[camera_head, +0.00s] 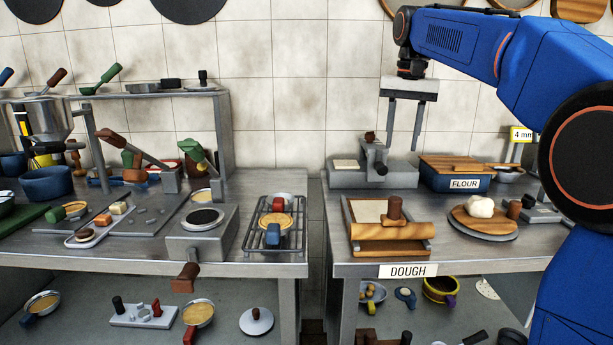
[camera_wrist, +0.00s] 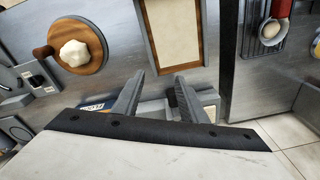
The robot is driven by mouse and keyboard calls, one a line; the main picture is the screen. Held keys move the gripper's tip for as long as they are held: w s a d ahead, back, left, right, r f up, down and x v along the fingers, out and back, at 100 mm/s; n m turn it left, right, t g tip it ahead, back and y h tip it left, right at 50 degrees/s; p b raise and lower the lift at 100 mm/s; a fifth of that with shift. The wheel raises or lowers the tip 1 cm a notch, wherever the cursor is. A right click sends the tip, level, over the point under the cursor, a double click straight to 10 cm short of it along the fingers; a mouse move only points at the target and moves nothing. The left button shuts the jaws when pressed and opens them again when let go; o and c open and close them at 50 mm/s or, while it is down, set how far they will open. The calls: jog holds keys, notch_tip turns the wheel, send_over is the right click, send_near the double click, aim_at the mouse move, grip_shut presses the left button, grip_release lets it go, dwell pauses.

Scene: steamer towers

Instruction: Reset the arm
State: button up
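My gripper (camera_head: 404,122) hangs from the blue arm above the right-hand table in the head view, fingers pointing down. Its two fingers are spread apart with nothing between them. It is above the grey press-like device (camera_head: 350,178) and behind the dough tray. In the wrist view my gripper (camera_wrist: 155,95) also shows two separated fingers with an empty gap. The rectangular dough board (camera_wrist: 175,35) lies beyond the fingertips in that view.
The right table holds a wooden tray (camera_head: 360,246) with a rolling pin, a round board (camera_head: 478,229) with white dough, and a blue flour box (camera_head: 440,182). The left table is crowded with pans, tools and a rack (camera_head: 250,248). A gap separates the tables.

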jog(key=s+d+f, duration=0.1)
jog(key=s+f, duration=0.2)
jog(key=s, duration=0.3)
jog(key=s+d+f+n+t, duration=0.1)
jog(key=s+f, duration=0.3)
jog(key=s, duration=0.2)
jog(key=s+d+f+n+t, duration=0.1)
jog(key=s+f, duration=0.2)
jog(key=s, duration=0.3)
jog(key=shift+s+d+f, duration=0.15)
jog(key=shift+s, duration=0.1)
jog(key=s+d+f+n+t, duration=0.1)
jog(key=s+f+n, duration=0.1)
jog(key=s+f, duration=1.6)
notch_tip(320, 180, down, 2)
jog(key=shift+d+f+t, duration=0.25)
jog(key=shift+d+t, duration=0.15)
